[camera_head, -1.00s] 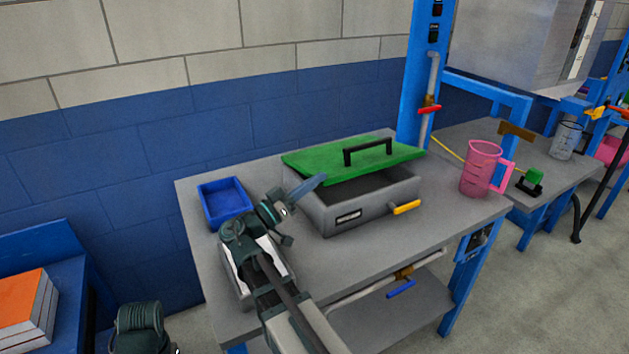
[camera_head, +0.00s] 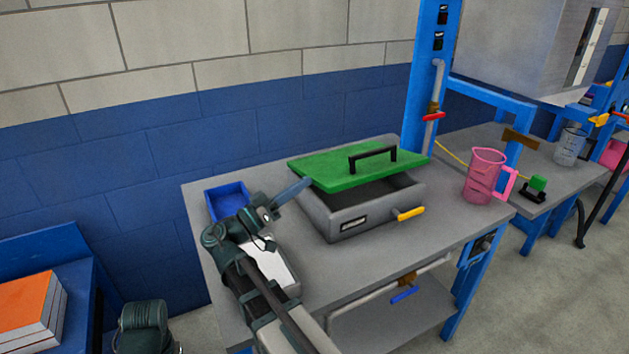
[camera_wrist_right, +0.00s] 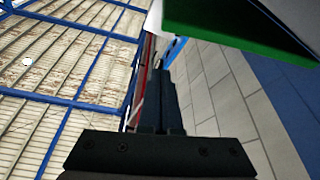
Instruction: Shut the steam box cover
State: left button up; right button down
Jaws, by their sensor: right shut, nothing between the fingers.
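The steam box (camera_head: 380,217) is a grey box on the table with a yellow-handled valve on its front. Its green cover (camera_head: 325,168) with a black handle (camera_head: 372,158) stands raised over the back of the box. A gap at the front shows the dark inside. My right gripper (camera_head: 307,182) is shut and empty, its tips at the cover's left edge; I cannot tell whether they touch. In the right wrist view the cover (camera_wrist_right: 225,28) shows at the top right, beside the shut black fingers (camera_wrist_right: 159,68). My left gripper is not in view.
A blue tray (camera_head: 226,199) stands left of the box, behind my right arm. A white-topped item (camera_head: 271,262) lies in front of it. A pink jug (camera_head: 483,177) stands to the right. The table (camera_head: 365,262) is clear in front of the box.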

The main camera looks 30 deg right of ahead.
jog(key=shift+b+v, duration=0.5)
jog(key=shift+v, duration=1.8)
jog(key=d+r+m+g+y+p, duration=0.1)
jog(key=d+r+y+p, duration=0.5)
jog(key=p, duration=1.1)
jog(key=w+d+r+m+g+y+p, duration=0.1)
jog(key=d+r+y+p, duration=0.5)
jog(key=p, duration=1.1)
jog(key=d+m+g, duration=0.1)
jog(key=d+m, duration=0.1)
jog(key=d, duration=0.2)
jog(key=shift+d+r+m+g+y+p, duration=0.3)
jog(key=shift+d+r+y+p, duration=0.05)
jog(key=shift+r+y+p, duration=0.05)
jog(key=shift+w+f, duration=0.1)
jog(key=b, duration=0.9)
send_near(378, 173)
jog(key=d, duration=0.1)
jog(key=d+f, duration=0.2)
jog(key=d, duration=0.1)
jog(key=shift+s+d+f, duration=0.15)
jog(key=shift+s+f, duration=0.05)
jog(key=shift+s, duration=0.15)
jog(key=shift+s+f+b, duration=0.25)
jog(key=shift+f+b, duration=0.55)
jog(key=shift+b, duration=0.15)
